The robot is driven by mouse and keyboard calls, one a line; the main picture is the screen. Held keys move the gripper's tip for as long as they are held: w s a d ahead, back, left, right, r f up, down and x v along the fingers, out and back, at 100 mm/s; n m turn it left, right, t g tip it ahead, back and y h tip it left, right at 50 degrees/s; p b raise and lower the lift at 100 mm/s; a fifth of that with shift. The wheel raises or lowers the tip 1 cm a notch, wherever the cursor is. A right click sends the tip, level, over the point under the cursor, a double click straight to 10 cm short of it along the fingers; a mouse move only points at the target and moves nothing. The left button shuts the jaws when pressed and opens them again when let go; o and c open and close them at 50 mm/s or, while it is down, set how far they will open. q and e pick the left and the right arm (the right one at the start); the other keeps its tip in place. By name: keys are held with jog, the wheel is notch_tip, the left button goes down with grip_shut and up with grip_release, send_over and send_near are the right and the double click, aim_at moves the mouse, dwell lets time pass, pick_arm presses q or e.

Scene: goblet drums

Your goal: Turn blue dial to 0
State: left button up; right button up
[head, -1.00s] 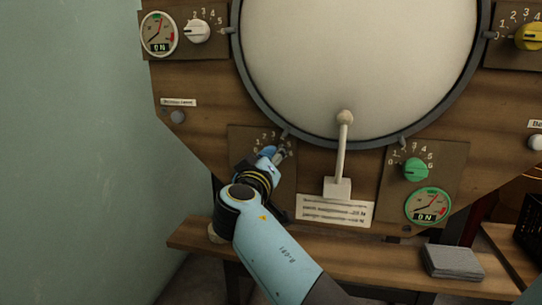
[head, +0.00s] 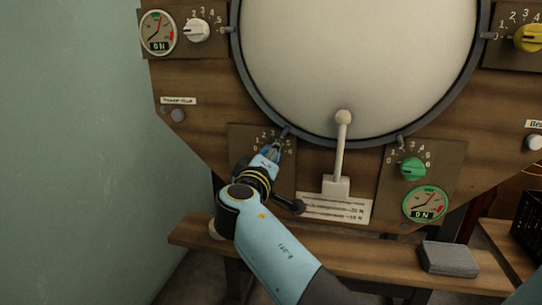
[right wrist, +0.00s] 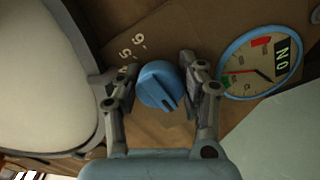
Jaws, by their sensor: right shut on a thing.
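The blue dial (right wrist: 160,86) sits on a brown panel in the right wrist view, between the two fingers of my right gripper (right wrist: 156,84). The gripper is shut on it. A dark mark on the dial's face points to the lower right of that view. In the head view my right gripper (head: 277,148) reaches the lower left panel and mostly hides the dial. My left gripper is not in view.
A blue-rimmed gauge (right wrist: 262,68) is beside the dial. A big round drum face (head: 355,65) with a white lever (head: 341,150) is above. A green dial (head: 412,169) and green gauge (head: 425,204) are to the right. A grey block (head: 448,259) lies on the wooden ledge.

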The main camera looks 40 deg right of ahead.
jog(key=o, duration=1.2)
jog(key=shift+a, duration=0.1)
jog(key=shift+o, duration=0.2)
